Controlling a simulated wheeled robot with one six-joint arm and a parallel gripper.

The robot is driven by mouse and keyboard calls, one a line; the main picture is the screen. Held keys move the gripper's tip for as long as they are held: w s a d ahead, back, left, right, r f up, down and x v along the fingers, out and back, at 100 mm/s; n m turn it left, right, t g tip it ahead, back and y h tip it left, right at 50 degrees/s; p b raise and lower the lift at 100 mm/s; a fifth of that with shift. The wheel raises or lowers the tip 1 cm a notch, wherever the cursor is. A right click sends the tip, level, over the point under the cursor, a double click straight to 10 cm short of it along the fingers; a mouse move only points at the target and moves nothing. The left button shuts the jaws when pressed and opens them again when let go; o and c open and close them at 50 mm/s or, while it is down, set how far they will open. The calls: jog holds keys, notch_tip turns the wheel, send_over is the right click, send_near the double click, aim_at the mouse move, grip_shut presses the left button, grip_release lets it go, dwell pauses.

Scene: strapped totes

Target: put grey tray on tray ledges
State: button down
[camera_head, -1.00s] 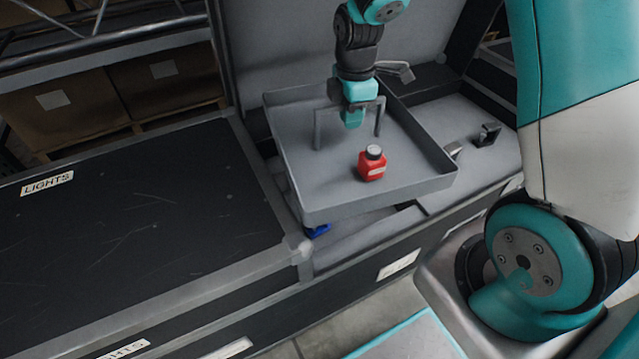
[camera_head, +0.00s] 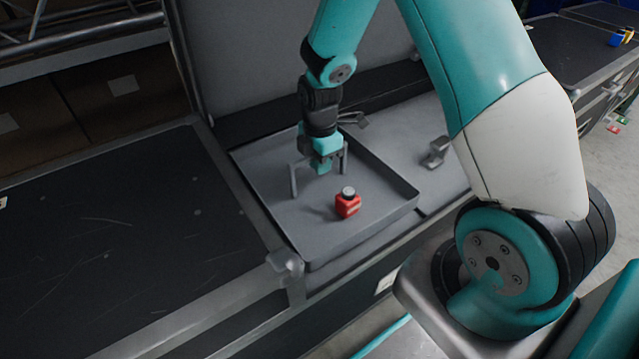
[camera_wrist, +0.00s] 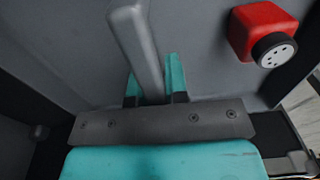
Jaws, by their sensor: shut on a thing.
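The grey tray (camera_head: 368,228) is a shallow square tray with a raised arched handle (camera_head: 293,178). My gripper (camera_head: 322,165) is shut on the handle, whose bar (camera_wrist: 138,45) runs between the teal fingers (camera_wrist: 156,84) in the wrist view. The tray sits low within the open case (camera_head: 262,222), near its left side wall. The ledges under the tray are hidden, so I cannot tell whether it rests on them. The red bottle (camera_wrist: 262,30) also shows at the wrist view's upper right.
The open lid (camera_head: 270,55) stands behind the tray. A small grey latch-like part (camera_head: 437,152) is on the grey surface to the right. Another dark case (camera_head: 575,50) stands at the far right.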

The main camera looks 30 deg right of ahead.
aim_at(320, 184)
jog(key=shift+f+b, duration=0.8)
jog(key=shift+f, duration=1.65)
jog(key=shift+f, duration=0.15)
jog(key=c, duration=1.1)
grip_release()
